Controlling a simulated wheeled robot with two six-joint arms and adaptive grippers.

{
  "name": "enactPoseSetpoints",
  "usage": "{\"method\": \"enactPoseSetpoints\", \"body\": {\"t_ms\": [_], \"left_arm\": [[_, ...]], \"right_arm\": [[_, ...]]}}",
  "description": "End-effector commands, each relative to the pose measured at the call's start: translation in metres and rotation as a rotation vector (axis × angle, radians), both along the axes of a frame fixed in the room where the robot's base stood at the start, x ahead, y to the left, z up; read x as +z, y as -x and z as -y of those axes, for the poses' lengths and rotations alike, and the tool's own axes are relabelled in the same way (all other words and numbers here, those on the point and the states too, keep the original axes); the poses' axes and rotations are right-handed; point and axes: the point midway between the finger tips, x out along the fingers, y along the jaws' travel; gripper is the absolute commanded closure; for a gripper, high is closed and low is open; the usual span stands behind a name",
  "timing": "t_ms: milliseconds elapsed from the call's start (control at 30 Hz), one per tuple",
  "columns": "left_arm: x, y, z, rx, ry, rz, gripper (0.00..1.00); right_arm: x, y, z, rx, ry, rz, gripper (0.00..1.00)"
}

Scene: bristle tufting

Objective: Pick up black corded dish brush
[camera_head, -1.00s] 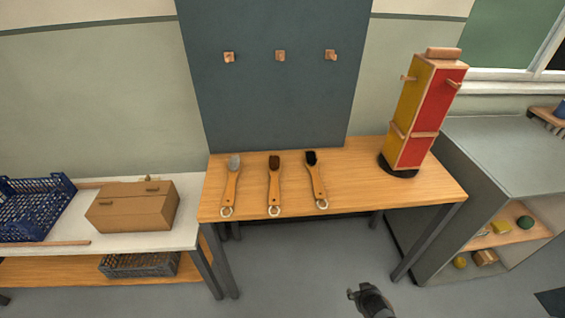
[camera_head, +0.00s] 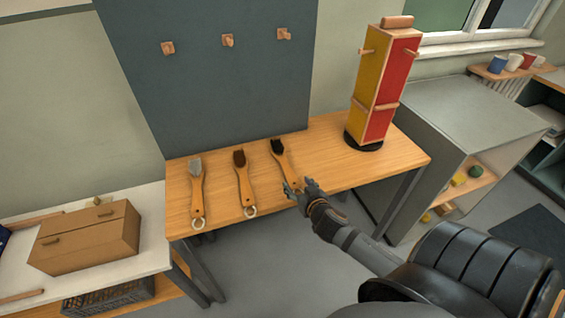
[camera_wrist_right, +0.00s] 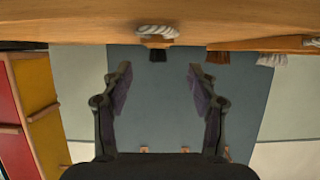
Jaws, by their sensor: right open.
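The black-bristled brush (camera_head: 284,161) lies on the wooden table, rightmost of three wooden-handled brushes, its bristle head toward the back panel. My right gripper (camera_head: 297,188) is at its handle end by the table's front edge, partly hiding the handle and its loop. In the right wrist view, the gripper (camera_wrist_right: 159,70) is open and empty. The black brush's light cord loop (camera_wrist_right: 158,31) and dark bristles (camera_wrist_right: 158,56) appear ahead, in line with the gap between the fingers. Whether a finger touches the brush cannot be told. My left gripper is out of view.
A brown-bristled brush (camera_head: 242,178) and a grey-bristled brush (camera_head: 197,190) lie to the left on the table (camera_head: 334,162). A red and yellow tower (camera_head: 381,90) stands at the right. A dark panel with pegs (camera_head: 215,85) rises behind.

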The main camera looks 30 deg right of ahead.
Motion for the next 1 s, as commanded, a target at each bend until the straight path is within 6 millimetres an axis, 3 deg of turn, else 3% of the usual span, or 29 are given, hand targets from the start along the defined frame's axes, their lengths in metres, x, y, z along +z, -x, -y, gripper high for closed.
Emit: {"method": "enactPoseSetpoints", "body": {"t_ms": [200,467,700,1000], "left_arm": [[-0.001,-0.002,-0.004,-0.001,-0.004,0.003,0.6],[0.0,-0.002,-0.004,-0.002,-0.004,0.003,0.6],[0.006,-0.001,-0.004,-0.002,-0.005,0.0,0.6],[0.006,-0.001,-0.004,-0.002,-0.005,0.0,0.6]], "right_arm": [[-0.014,-0.034,0.009,-0.003,-0.003,0.001,0.41],[-0.018,-0.046,0.011,-0.001,-0.001,0.0,0.41],[-0.029,-0.082,0.023,-0.003,-0.002,-0.001,0.41],[-0.034,-0.091,0.024,0.0,0.0,-0.002,0.41]]}}
